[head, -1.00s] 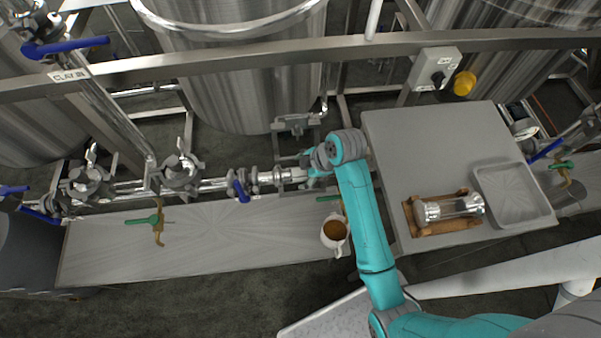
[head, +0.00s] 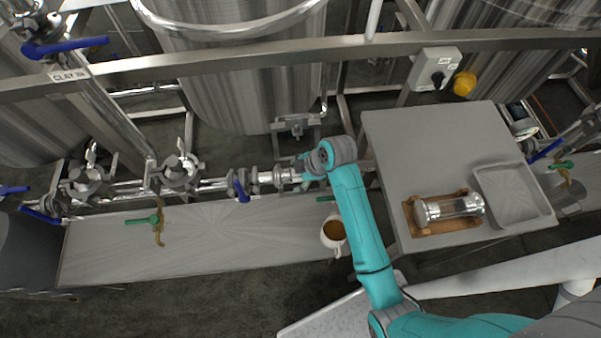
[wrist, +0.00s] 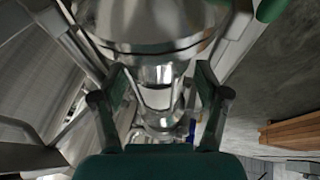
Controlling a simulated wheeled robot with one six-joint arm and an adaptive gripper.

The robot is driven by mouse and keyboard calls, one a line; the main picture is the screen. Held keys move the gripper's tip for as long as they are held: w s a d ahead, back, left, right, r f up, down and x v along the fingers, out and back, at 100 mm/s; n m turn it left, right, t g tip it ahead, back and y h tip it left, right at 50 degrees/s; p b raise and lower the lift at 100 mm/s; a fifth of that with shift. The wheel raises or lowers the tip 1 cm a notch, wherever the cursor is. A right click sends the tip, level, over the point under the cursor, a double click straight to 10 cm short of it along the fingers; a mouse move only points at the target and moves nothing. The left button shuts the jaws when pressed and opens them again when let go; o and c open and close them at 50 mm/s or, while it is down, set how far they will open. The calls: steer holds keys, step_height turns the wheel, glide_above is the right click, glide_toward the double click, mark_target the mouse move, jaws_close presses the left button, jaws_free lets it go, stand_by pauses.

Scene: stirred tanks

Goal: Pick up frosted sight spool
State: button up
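In the wrist view a short spool with metal ends and a pale, whitish middle (wrist: 157,97) stands in the pipe line, between the two fingers of my gripper (wrist: 161,80). The fingers are apart, one on each side of it, with a gap showing at each side. A large shiny metal fitting fills the top of that view beyond the fingers. In the head view my gripper (head: 304,170) is at the pipe line left of the table, mostly hidden by my wrist. Another sight spool (head: 448,206), clear glass with metal ends, lies in a wooden cradle (head: 424,231).
A grey table (head: 430,140) holds the cradle and a shallow grey tray (head: 513,193). A white mug (head: 334,243) with brown contents is beside my arm. Valves with blue handles (head: 242,192) line the pipe. A steel tank (head: 235,70) stands behind.

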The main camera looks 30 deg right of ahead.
jaws_close()
